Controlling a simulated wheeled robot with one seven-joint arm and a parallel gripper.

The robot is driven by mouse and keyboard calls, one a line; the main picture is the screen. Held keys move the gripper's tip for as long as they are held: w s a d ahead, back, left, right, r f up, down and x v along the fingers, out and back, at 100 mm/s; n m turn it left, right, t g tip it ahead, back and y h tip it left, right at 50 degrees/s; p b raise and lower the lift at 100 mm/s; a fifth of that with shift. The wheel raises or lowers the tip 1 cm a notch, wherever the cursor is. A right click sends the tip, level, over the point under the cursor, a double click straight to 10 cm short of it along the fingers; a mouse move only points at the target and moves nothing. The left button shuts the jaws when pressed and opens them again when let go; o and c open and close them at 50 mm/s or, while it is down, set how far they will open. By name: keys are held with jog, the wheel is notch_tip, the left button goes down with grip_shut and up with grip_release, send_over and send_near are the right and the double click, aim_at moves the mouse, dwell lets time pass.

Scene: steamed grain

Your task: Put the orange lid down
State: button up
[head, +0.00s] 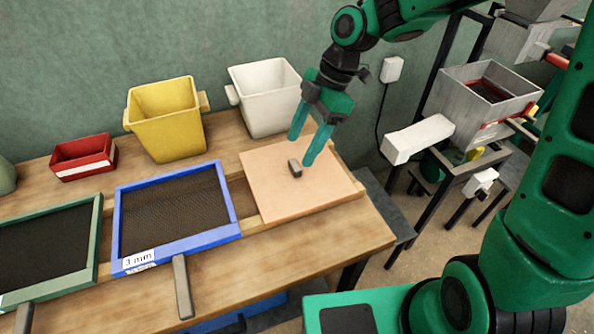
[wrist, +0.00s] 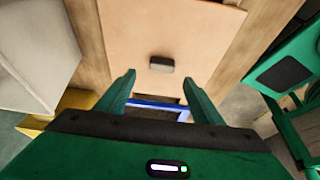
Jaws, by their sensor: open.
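The orange lid (head: 300,198) is a flat, pale orange square panel with a small dark grey handle (head: 295,168) at its middle. It lies flat at the right end of the wooden table. It also shows in the wrist view (wrist: 195,35), with its handle (wrist: 161,64) just beyond my fingers. My gripper (head: 302,152) is open and empty above the lid, its two green fingers apart. In the wrist view my gripper (wrist: 158,88) has the handle ahead of the gap between its fingertips. What lies under the lid is hidden.
A blue-framed sieve (head: 228,222) marked 3 mm lies left of the lid, and a green-framed sieve (head: 97,235) lies farther left. A white bin (head: 265,98), a yellow bin (head: 170,130) and a red tray (head: 84,160) stand along the wall. Metal machinery (head: 480,105) stands at the right.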

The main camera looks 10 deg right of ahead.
aim_at(295, 163)
jog(key=shift+d+x, duration=0.15)
jog(key=shift+x, duration=1.2)
jog(key=shift+d+x, duration=0.2)
jog(key=shift+x, duration=1.1)
jog(key=shift+f, duration=0.15)
jog(key=c, duration=1.5)
